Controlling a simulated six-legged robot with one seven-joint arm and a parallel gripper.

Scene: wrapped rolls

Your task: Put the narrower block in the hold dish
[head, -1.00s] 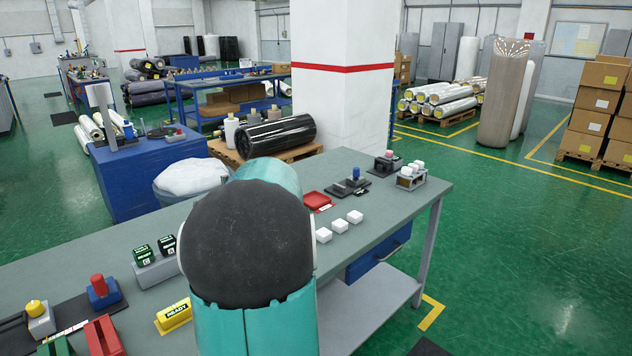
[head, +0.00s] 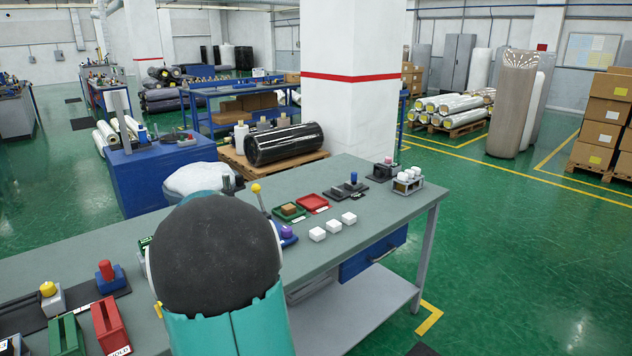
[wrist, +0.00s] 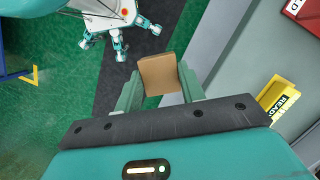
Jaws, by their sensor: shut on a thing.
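My gripper (wrist: 160,88) is shut on a tan block (wrist: 158,73), held between its green fingertips. In the wrist view the block is above the floor and dark mat, off the table's edge. In the head view my arm hides the gripper and block. A shallow red dish (head: 313,203) with a white label, too small to read, lies on the table; I take it as the hold dish. It looks empty. A green dish (head: 281,215) beside it on the left holds another brown block (head: 290,209). I cannot compare the blocks' widths.
White blocks (head: 333,225) stand in front of the dishes, with a purple-topped piece (head: 287,234) and yellow-knobbed lever (head: 258,193) nearby. A red holder (head: 110,325) and green holder (head: 66,337) stand at the near left. The table's right front is clear.

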